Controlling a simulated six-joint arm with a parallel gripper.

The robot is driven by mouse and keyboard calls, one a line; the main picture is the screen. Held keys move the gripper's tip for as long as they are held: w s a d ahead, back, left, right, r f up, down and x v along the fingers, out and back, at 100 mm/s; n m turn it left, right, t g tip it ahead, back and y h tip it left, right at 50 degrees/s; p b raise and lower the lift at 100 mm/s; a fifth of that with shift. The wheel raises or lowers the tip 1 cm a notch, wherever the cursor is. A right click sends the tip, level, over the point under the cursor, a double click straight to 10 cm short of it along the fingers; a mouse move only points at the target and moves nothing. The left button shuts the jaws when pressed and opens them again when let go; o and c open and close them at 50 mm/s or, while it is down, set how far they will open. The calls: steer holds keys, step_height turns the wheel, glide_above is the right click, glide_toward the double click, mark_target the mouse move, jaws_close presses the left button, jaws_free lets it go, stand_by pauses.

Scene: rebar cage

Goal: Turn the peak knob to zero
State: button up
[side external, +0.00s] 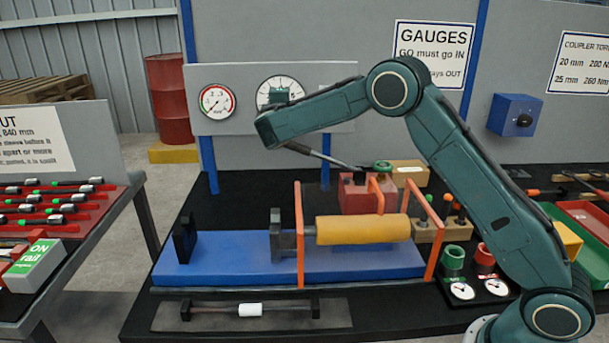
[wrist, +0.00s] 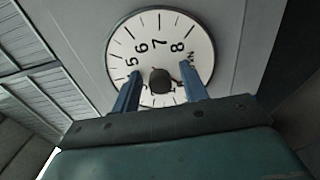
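The large white dial gauge (side external: 281,84) is on the grey panel behind the bench, partly covered by my arm. In the wrist view its face (wrist: 124,48) shows the numbers 5 to 8, tilted. A dark round knob (wrist: 160,80) stands at the dial's centre. A thin reddish line shows beside the knob, partly hidden by a finger, so I cannot read it. My gripper (wrist: 160,72) has two blue fingers spread on either side of the knob, with visible gaps. It is open and empty. In the side view the fingers are hidden behind my wrist.
A smaller gauge (side external: 215,101) with a red and green rim is left on the same panel (side external: 340,127). Below are a red pump block (side external: 358,196) with a lever, a yellow cylinder (side external: 362,229) and orange frames. A blue box (side external: 514,115) with a black knob hangs at right.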

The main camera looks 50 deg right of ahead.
steer(key=shift+s+a, duration=0.1)
steer(key=shift+a, duration=0.05)
steer(key=v, duration=1.3)
steer(key=shift+s+a, duration=0.15)
steer(key=shift+s, duration=0.05)
steer(key=shift+r, duration=0.1)
